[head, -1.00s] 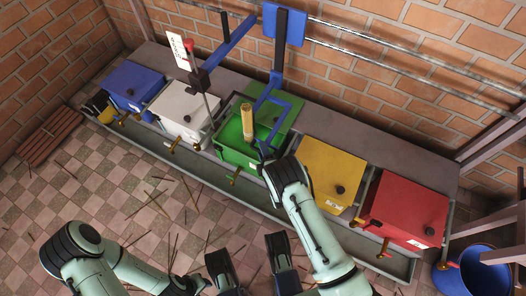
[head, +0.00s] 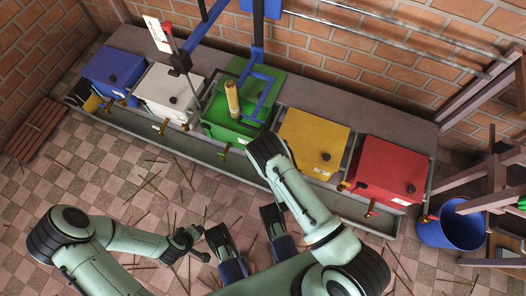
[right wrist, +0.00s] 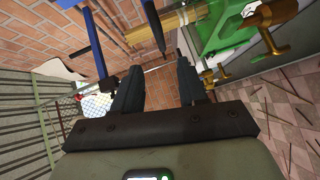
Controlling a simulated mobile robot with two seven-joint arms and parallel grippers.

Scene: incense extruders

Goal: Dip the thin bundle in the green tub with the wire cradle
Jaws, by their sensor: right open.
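The green tub (head: 217,127) is in the middle of the row in the head view. A tan bundle (head: 233,97) stands nearly upright over its open front. A blue bracket (head: 262,84) hangs beside the bundle. I cannot make out a separate wire cradle. In the right wrist view my right gripper (right wrist: 158,88) is open and empty. The bundle (right wrist: 158,28) crosses beyond and above its fingertips, with the green tub (right wrist: 222,28) to the right. In the head view my right arm hides the right gripper. My left gripper (head: 200,244) is low over the floor, away from the tubs; its jaw gap is unclear.
Blue (head: 112,72), white (head: 165,95), yellow (head: 308,140) and red (head: 385,172) lidded tubs line the bench. Brass taps project at their fronts. A blue bucket (head: 455,232) stands at the right, near wooden shelving. Thin sticks litter the tiled floor.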

